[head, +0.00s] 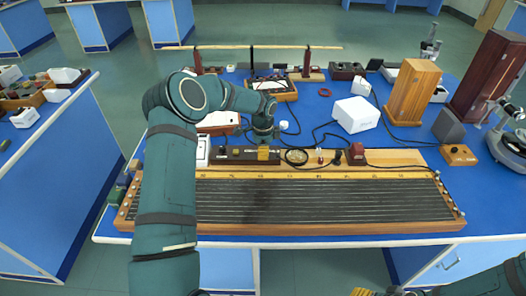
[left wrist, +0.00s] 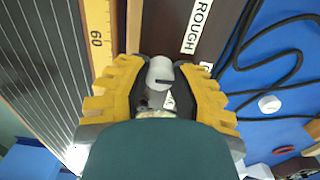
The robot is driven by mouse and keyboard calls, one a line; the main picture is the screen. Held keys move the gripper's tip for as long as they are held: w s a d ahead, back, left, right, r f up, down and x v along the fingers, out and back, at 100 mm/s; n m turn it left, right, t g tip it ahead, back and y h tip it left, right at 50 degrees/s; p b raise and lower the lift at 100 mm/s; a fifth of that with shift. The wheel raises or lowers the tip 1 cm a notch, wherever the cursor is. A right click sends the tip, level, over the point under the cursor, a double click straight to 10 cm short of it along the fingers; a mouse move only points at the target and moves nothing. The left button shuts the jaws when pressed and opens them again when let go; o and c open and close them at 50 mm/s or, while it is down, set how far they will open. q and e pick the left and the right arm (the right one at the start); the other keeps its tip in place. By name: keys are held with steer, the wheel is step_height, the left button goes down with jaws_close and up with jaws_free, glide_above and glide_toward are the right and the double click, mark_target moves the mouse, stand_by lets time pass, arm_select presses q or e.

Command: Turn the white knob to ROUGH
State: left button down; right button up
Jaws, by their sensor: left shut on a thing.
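The white knob (left wrist: 160,72) sits on a dark brown box (left wrist: 168,28) and shows between my left gripper's yellow fingers in the left wrist view. A short dark mark on its top points to the right of that picture. A white ROUGH label (left wrist: 197,26) is on the box, up and right of the knob. A second label is mostly hidden by the right-hand finger. My left gripper (head: 264,152) is shut on the knob, reaching down at the back edge of the wire board (head: 300,228). Only yellow and teal bits of my right arm show at the bottom edge.
Black cables (left wrist: 262,40) run over the blue bench beside the box. A white box (head: 356,114), a wooden cabinet (head: 413,92) and a small red-brown block (head: 356,154) stand to the right. A long wooden bar on posts spans the back.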

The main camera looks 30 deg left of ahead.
arm_select(q)
steer(key=n+b, duration=0.1)
steer(key=n, duration=0.4)
steer(key=shift+n, duration=0.3)
steer(key=n, duration=0.5)
steer(key=shift+n+b, duration=0.3)
steer(key=shift+n, duration=0.4)
steer(key=c, duration=0.7)
jaws_free()
step_height(320, 180, up, 12)
steer(key=shift+r, duration=0.1)
